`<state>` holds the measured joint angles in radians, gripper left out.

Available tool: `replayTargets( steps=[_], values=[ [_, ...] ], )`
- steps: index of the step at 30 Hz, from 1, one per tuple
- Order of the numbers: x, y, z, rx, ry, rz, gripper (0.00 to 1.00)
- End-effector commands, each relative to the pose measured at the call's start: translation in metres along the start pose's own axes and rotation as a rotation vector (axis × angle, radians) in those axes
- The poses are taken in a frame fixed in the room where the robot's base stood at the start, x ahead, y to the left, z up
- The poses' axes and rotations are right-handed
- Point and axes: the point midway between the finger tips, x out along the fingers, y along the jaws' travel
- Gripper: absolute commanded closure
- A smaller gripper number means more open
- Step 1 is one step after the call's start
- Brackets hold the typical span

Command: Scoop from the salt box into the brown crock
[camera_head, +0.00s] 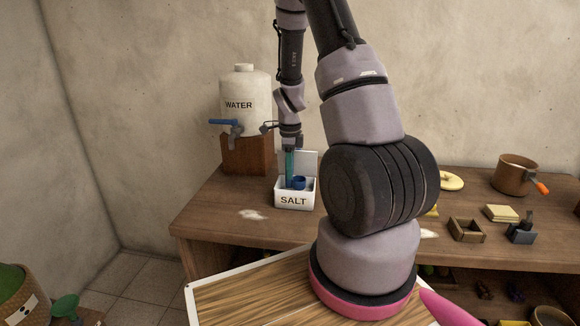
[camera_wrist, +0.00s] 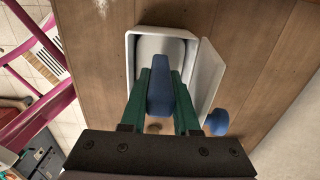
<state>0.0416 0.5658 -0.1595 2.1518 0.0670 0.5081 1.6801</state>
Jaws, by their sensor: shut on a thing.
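The white salt box (camera_head: 295,200), marked SALT, stands on the wooden counter with its lid raised at the back. In the wrist view the box (camera_wrist: 134,60) is open below me, with pale salt (camera_wrist: 160,47) inside. My gripper (camera_head: 291,180) points straight down into the box. Its green fingers (camera_wrist: 160,95) are shut on a blue scoop handle (camera_wrist: 160,98). The scoop's bowl is hidden below the handle, so I cannot see whether it holds salt. A brown pot (camera_head: 515,178), possibly the crock, stands at the far right, with an orange handle at its side.
A WATER jug (camera_head: 245,100) with a blue tap stands on a wooden block left of the box. A small wooden box (camera_head: 466,230), a yellow block (camera_head: 501,213) and a dark tool lie right of my arm. A rounded blue thing (camera_wrist: 218,121) sits beside the lid.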

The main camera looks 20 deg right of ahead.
Motion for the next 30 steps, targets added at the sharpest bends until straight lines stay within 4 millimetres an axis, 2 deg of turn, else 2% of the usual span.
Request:
replayTargets(
  steps=[20,30],
  values=[
    [0.027,0.0,0.0,0.0,0.0,0.0,1.0],
    [0.006,-0.001,0.001,0.0,-0.001,-0.003,1.0]
  ],
)
